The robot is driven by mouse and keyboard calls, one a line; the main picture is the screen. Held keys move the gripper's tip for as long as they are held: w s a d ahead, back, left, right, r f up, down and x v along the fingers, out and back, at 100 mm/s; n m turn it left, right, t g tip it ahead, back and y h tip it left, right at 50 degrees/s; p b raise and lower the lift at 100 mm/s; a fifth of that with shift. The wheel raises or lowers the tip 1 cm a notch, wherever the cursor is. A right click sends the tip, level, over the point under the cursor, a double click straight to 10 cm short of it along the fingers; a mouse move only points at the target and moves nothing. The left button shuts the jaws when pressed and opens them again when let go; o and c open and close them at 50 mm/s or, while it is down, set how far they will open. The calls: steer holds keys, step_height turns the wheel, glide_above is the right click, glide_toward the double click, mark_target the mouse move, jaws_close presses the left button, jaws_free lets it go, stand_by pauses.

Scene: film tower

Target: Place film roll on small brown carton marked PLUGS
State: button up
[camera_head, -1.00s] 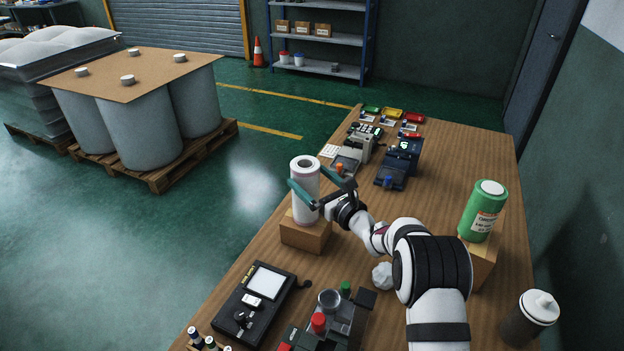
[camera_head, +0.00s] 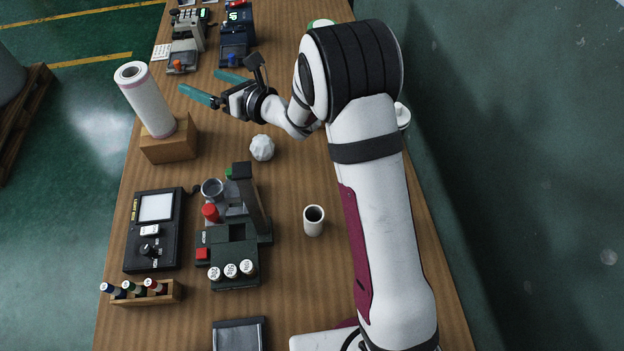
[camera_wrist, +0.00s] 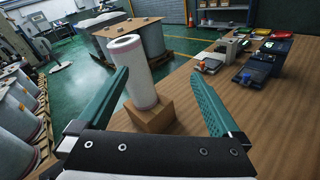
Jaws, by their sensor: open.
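The white film roll (camera_head: 147,101) stands on the small brown carton (camera_head: 170,143) at the left edge of the table; no marking is readable on the carton. In the wrist view the roll (camera_wrist: 133,72) rests on the carton (camera_wrist: 150,117), ahead of the fingers and apart from them. My gripper (camera_head: 204,85) is open and empty, to the right of the roll in the head view. Its two teal fingers (camera_wrist: 160,100) are spread wide in the wrist view.
A crumpled white ball (camera_head: 262,147), a light box (camera_head: 153,228), a dark device with a red knob (camera_head: 233,255), a bottle rack (camera_head: 145,294) and a cup (camera_head: 313,220) are on the table. Card terminals (camera_head: 184,50) stand at the back. The front middle has bare wood.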

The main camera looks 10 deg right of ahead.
steer(key=s+d+r+m+h, duration=0.25)
steer(key=d+m+h, duration=0.65)
steer(key=d+m, duration=0.75)
steer(key=s+d+m+g+h, duration=0.2)
steer(key=s+d+m+h, duration=0.15)
steer(key=s+m, duration=0.5)
steer(key=s+f+m+g+y, duration=0.1)
steer(key=s+m+g, duration=0.8)
steer(key=s+m, duration=1.4)
steer(key=s+f, duration=0.1)
steer(key=s, duration=0.4)
steer(key=shift+s+a+y, duration=0.2)
steer(key=shift+s+y, duration=0.1)
steer(key=shift+y, duration=0.05)
